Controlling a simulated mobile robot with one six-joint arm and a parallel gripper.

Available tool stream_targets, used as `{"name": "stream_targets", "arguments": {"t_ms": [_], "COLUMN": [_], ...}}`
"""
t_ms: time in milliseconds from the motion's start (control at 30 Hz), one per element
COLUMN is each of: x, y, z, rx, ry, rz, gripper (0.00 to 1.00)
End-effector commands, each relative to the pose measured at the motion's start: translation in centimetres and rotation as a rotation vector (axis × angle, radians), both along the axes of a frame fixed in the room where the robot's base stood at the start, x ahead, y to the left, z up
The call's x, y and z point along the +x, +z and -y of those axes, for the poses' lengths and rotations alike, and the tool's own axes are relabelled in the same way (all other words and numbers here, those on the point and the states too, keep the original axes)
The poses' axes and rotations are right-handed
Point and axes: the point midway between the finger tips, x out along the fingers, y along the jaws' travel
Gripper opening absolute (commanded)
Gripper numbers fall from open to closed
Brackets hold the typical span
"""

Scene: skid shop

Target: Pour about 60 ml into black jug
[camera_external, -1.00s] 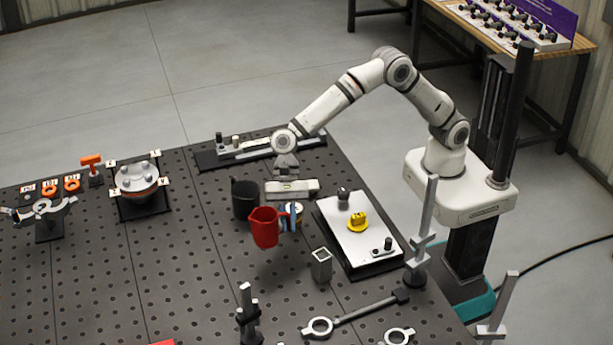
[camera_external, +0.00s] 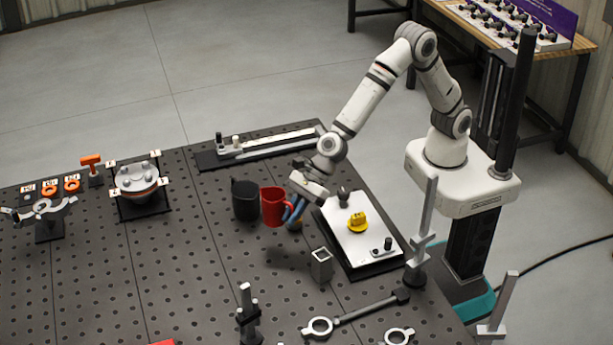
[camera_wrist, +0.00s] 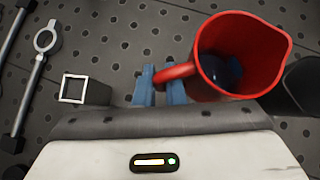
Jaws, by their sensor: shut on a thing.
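My gripper (camera_external: 292,212) is shut on the handle of a red jug (camera_external: 272,208). The red jug looks nearly upright and just right of the black jug (camera_external: 245,200), which stands on the dark perforated table. In the wrist view the blue fingertips (camera_wrist: 161,88) close on the red jug's handle, and the red jug (camera_wrist: 270,45) shows its open mouth with dark bluish contents low inside. The black jug (camera_wrist: 302,85) shows partly at the right edge of the wrist view. Its inside is hidden in both views. No stream between the jugs is visible.
A white plate with a yellow knob (camera_external: 357,222) lies right of my gripper. A square metal tube (camera_external: 321,264) stands in front of it. A ring-ended wrench (camera_external: 355,316) lies near the front edge.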

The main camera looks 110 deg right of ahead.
Motion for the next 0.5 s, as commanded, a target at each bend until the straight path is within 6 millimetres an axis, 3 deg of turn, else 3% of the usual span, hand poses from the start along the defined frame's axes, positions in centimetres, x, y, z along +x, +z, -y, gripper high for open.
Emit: {"name": "stream_targets", "arguments": {"t_ms": [200, 500], "x": [-1.2, -1.4], "y": [-0.1, -0.3], "z": [1.4, 1.7], "rx": [-0.016, -0.019], "ry": [-0.120, -0.143], "rz": [-0.002, -0.002], "gripper": [0.00, 0.00]}}
